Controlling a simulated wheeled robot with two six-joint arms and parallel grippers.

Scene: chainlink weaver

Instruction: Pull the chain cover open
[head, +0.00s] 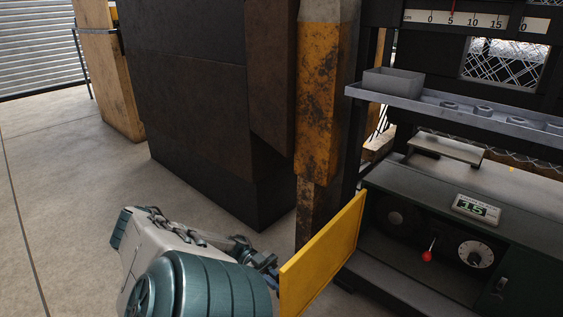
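The chain cover appears to be the yellow panel (322,258), which stands upright and angled out from the left end of the dark green machine (480,215). The machine's front with its controls is exposed to the right of the panel. My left arm comes in from the bottom left, and my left gripper (268,266) is at the panel's near left edge. Its fingertips are partly hidden by the panel and the arm, so I cannot tell whether they grip it. My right gripper is not in view.
A red-knobbed lever (428,254) and a white dial (475,253) are on the machine front. A rusty yellow post (322,110) and a dark cabinet (195,100) stand behind the panel. A grey shelf (450,108) is above the machine. Floor (70,215) at left is clear.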

